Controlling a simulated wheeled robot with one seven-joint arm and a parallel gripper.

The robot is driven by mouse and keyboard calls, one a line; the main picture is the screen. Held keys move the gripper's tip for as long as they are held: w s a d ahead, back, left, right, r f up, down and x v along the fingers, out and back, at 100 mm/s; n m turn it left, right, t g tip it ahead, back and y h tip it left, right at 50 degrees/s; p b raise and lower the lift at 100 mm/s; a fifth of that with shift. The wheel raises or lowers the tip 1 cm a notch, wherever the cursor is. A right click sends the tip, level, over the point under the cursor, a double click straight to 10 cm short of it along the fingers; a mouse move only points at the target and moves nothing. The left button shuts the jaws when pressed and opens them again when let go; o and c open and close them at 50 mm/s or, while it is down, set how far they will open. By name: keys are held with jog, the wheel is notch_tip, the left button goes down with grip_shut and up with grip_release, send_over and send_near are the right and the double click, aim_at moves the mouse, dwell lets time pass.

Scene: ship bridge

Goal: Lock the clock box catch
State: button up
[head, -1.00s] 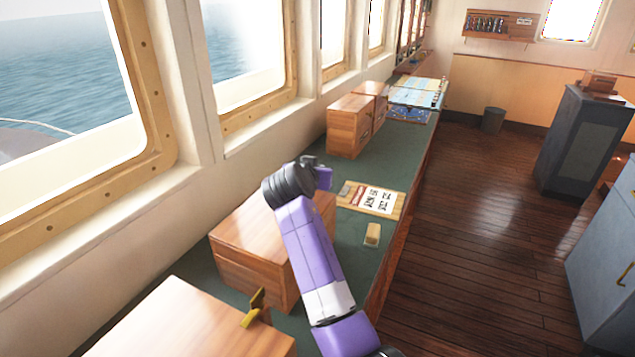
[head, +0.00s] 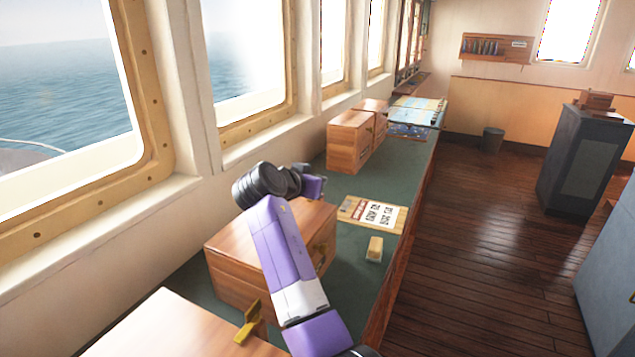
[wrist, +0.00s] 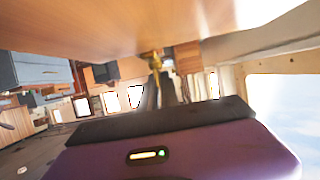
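A wooden box (head: 235,270) stands on the green counter beside my arm, and my arm covers part of it. None of the boxes carries a label that I can read as the clock box. A brass catch (head: 248,322) stands up at the edge of the nearest wooden box (head: 165,330). In the head view my gripper (head: 314,187) is above the far end of the middle box; its fingertips are not clear there. In the wrist view two dark fingers (wrist: 160,92) point at a brass piece (wrist: 155,62) beside a wooden surface (wrist: 130,25). Whether they touch it is unclear.
A board with a printed card (head: 372,214) and a small light block (head: 374,249) lie on the counter (head: 347,265). More wooden boxes (head: 350,142) and a chart (head: 415,115) are farther along. The wooden floor (head: 460,250) to the right is open, with cabinets beyond.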

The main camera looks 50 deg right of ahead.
jog(key=o, duration=0.4)
jog(key=shift+f, duration=0.1)
jog(key=shift+o, duration=0.2)
jog(key=p+v, duration=0.2)
jog(key=v, duration=0.4)
jog(key=shift+a+r, duration=0.25)
jog(key=shift+a, duration=0.05)
jog(key=shift+s+a+r, duration=0.15)
jog(key=shift+s+a, duration=0.1)
jog(key=shift+a, duration=0.25)
